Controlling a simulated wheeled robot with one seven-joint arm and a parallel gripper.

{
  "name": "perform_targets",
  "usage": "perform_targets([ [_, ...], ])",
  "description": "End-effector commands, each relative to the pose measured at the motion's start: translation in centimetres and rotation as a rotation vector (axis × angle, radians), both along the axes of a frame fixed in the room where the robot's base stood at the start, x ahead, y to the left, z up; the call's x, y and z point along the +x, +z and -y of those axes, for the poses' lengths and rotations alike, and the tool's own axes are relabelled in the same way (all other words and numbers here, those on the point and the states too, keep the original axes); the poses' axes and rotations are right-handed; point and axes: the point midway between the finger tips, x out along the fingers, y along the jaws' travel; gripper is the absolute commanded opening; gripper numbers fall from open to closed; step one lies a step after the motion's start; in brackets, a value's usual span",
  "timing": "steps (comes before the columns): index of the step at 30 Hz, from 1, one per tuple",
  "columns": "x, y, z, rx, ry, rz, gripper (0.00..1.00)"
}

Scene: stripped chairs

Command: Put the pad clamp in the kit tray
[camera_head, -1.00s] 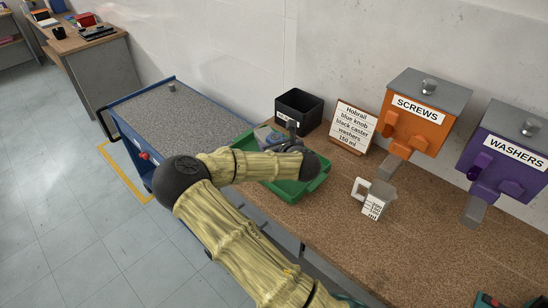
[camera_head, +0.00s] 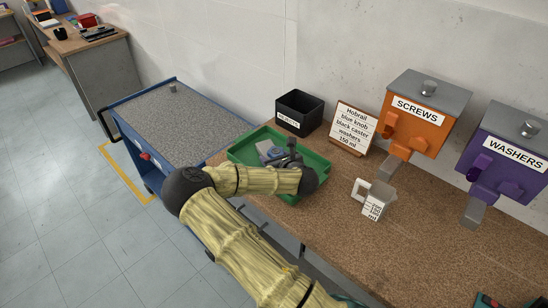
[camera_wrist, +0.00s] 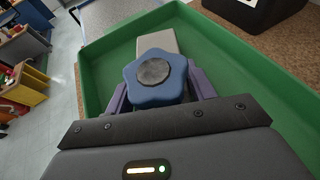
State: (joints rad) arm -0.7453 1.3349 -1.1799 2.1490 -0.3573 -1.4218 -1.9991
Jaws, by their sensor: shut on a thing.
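The pad clamp (camera_wrist: 156,76) has a blue star-shaped knob with a grey disc on top and a pale grey bar reaching beyond it. My gripper (camera_wrist: 160,90) is shut on it, with a finger on each side of the knob. In the head view the clamp (camera_head: 267,150) shows beside my gripper (camera_head: 284,156), low within the green kit tray (camera_head: 316,162). The tray also fills much of the wrist view (camera_wrist: 92,72). Whether the clamp touches the tray floor cannot be told. My arm hides the tray's near part.
A black bin (camera_head: 299,113) stands behind the tray, beside a sign (camera_head: 350,127). A white measuring cup (camera_head: 376,202) stands to the right. Orange screws (camera_head: 416,112) and purple washers (camera_head: 507,155) dispensers are at the wall. A blue cart (camera_head: 178,118) is left. Bench front is clear.

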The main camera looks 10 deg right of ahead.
Motion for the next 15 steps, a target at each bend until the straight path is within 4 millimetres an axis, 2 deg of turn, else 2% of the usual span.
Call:
perform_targets([
  [2,0.03,-0.08,0.03,0.0,-0.001,0.002,0.23],
  [3,0.0,-0.22,0.03,0.0,0.0,0.0,0.56],
  [6,0.0,-0.15,0.01,0.0,0.0,0.0,0.76],
  [15,-0.01,-0.06,-0.07,0.0,0.001,0.0,0.76],
])
